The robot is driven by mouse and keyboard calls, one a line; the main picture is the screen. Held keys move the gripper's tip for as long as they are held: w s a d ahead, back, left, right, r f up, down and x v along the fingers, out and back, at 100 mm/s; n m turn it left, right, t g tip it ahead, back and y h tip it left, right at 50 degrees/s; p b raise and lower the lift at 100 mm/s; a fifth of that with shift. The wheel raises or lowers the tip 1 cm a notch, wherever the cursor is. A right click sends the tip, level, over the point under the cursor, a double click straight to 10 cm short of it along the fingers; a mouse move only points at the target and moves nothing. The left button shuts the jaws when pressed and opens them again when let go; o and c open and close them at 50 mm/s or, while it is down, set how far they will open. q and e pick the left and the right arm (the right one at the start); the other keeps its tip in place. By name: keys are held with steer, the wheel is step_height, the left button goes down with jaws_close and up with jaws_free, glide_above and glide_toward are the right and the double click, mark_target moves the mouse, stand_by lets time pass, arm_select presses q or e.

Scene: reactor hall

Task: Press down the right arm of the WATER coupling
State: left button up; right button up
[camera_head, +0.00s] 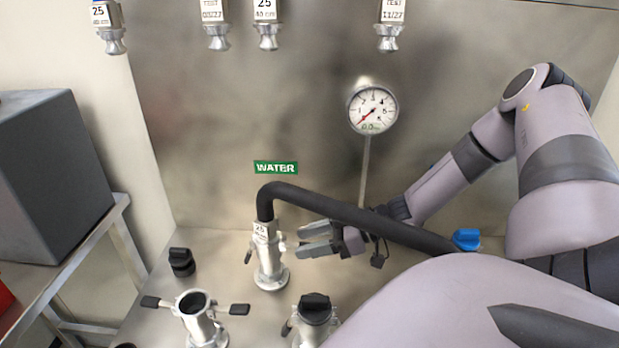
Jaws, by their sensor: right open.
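The WATER coupling (268,262) is a silver fitting standing on the metal worktop below the green WATER label (276,168). A black hose (340,209) enters its top and bends away to the right. Its left arm (248,257) has a dark grip and hangs down along the body. Its right arm is hard to make out beside my gripper, so I cannot tell its angle. My right gripper (303,241) is open, its two grey fingers pointing left at the coupling's right side, under the hose. I cannot tell whether they touch it. My left gripper is out of view.
A coupling with both arms spread (198,312) stands at front left, and a black-capped one (314,310) at front centre. A black cap (181,262) and a blue knob (466,239) are on the worktop. A pressure gauge (372,108) is on the back wall.

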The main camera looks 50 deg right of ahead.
steer(key=shift+a, duration=0.1)
jaws_close()
steer(key=f+t+y+b, duration=0.1)
steer(key=b, duration=0.2)
steer(key=shift+f+t, duration=0.2)
steer(key=shift+t, duration=0.1)
steer(key=shift+t+y+b, duration=0.4)
steer(key=shift+b, duration=0.4)
jaws_free()
